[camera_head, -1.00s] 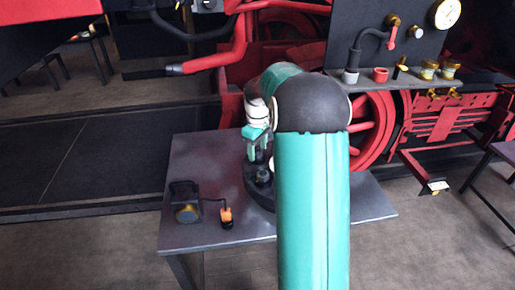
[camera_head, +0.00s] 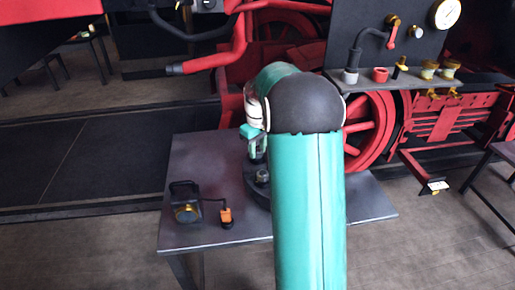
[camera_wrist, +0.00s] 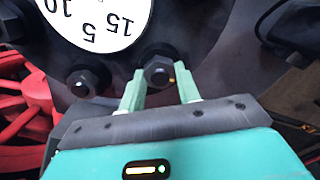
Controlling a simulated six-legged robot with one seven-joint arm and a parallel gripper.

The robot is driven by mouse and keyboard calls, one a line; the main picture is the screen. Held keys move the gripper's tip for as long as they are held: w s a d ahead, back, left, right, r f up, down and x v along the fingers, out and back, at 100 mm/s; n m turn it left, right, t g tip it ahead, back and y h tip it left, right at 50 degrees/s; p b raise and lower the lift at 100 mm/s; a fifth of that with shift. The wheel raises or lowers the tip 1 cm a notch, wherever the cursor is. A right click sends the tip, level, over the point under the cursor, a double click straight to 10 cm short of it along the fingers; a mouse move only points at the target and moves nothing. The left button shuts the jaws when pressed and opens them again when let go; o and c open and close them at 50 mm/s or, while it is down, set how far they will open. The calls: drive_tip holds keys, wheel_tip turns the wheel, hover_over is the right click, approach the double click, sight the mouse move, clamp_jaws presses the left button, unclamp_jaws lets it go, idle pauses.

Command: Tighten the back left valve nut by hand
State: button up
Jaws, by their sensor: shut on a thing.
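In the wrist view, a dark hex nut (camera_wrist: 158,74) sits below a white numbered dial on a dark round body. The two pale green fingers of my gripper (camera_wrist: 161,78) stand on either side of this nut, shut on it. A second dark nut (camera_wrist: 82,80) sits to the left, clear of the fingers. In the head view, the dark round valve body (camera_head: 257,192) stands on the table, with a nut (camera_head: 262,177) on its near side. My arm hides most of the body and the far nuts. I cannot tell which nut is the back left one.
The grey table (camera_head: 200,165) also carries a black lamp-like box (camera_head: 187,203) and a small orange-and-black item (camera_head: 226,216) at the front left. A red and black locomotive (camera_head: 420,115) stands behind. The table's left part is mostly clear.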

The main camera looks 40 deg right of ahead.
drive_tip(key=m, duration=0.6)
drive_tip(key=shift+m, duration=0.4)
idle(0.3)
drive_tip(key=o, duration=1)
drive_tip(key=shift+r, duration=6.95)
